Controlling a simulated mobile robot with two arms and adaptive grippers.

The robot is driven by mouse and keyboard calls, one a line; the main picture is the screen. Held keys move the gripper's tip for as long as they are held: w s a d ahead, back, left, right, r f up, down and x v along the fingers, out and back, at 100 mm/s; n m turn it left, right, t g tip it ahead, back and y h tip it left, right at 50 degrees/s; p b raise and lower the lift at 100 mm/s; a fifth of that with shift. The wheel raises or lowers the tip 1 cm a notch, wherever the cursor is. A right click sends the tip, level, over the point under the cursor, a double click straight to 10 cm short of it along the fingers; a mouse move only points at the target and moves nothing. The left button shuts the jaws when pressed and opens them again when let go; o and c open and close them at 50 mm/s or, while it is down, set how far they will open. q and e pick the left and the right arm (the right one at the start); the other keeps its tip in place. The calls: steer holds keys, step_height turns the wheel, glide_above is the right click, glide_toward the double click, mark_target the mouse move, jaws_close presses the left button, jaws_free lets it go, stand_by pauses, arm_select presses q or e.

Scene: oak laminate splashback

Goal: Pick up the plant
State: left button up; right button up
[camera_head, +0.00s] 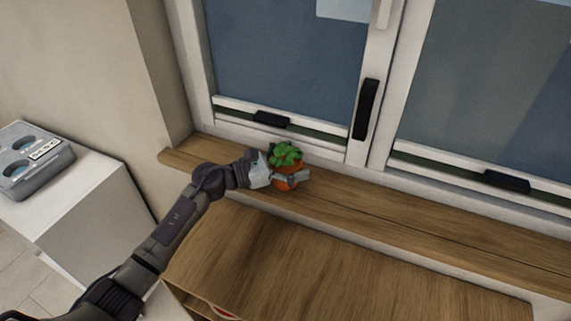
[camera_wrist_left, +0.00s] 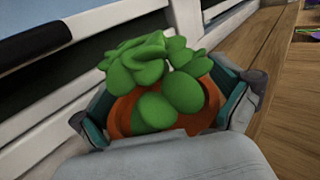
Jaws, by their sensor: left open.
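The plant (camera_head: 286,154) has thick green leaves in an orange-brown pot (camera_head: 285,184) and stands upright on the wooden window sill (camera_head: 400,210). My left gripper (camera_head: 284,172) reaches in from the left, its fingers on either side of the pot. In the left wrist view, the plant (camera_wrist_left: 160,75) fills the middle, with its pot (camera_wrist_left: 122,115) between the two open fingers of my gripper (camera_wrist_left: 168,110). I cannot tell whether the fingers touch the pot. The lower pot is partly hidden by the gripper. My right gripper is not in view.
The window frame (camera_head: 355,150) with a black handle (camera_head: 366,109) rises close behind the plant. A wooden cabinet top (camera_head: 330,265) lies below the sill. A white cabinet (camera_head: 85,200) with a grey device (camera_head: 32,160) stands at the left. The sill right of the plant is clear.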

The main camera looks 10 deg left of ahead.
arm_select(q)
steer(key=shift+c, duration=0.2)
steer(key=shift+a, duration=0.1)
steer(key=shift+c, duration=1.2)
steer(key=c, duration=0.8)
steer(key=shift+c, duration=1.3)
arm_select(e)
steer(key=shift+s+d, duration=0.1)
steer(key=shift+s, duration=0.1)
arm_select(q)
steer(key=shift+r, duration=0.1)
